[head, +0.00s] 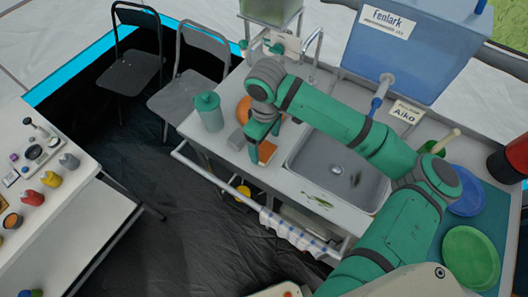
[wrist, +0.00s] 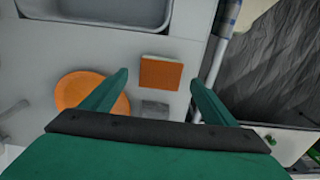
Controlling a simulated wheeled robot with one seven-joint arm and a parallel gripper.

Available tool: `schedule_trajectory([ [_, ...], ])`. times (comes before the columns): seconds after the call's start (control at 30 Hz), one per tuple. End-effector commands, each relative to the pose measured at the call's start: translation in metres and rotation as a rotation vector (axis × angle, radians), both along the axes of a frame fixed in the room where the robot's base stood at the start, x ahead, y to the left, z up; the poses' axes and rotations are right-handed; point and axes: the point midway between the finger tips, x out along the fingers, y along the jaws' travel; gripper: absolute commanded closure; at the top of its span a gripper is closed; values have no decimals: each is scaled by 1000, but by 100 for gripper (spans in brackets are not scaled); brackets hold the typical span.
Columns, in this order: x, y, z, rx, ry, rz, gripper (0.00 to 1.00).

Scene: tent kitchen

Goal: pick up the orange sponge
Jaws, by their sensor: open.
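The orange sponge (wrist: 160,74) is a small block with a pale edge strip, lying on the grey counter in the wrist view. It shows in the head view (head: 266,152) just below and beside my gripper. My gripper (head: 261,138) points down over the counter. In the wrist view my gripper (wrist: 168,85) is open, one finger on each side of the sponge, with nothing between the fingers that I can see being held. I cannot tell the exact height above the sponge.
A round orange plate (wrist: 88,92) lies left of the sponge, partly behind a finger. A small grey block (wrist: 155,109) lies close by. The sink (head: 338,170) is right of my gripper. A teal pitcher (head: 209,112) stands left. A rail (head: 235,192) runs along the counter's front.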

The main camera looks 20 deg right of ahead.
Motion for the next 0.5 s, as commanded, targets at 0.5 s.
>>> schedule_trajectory([
  [0.5,2,4,-38,1,-1,7,20],
])
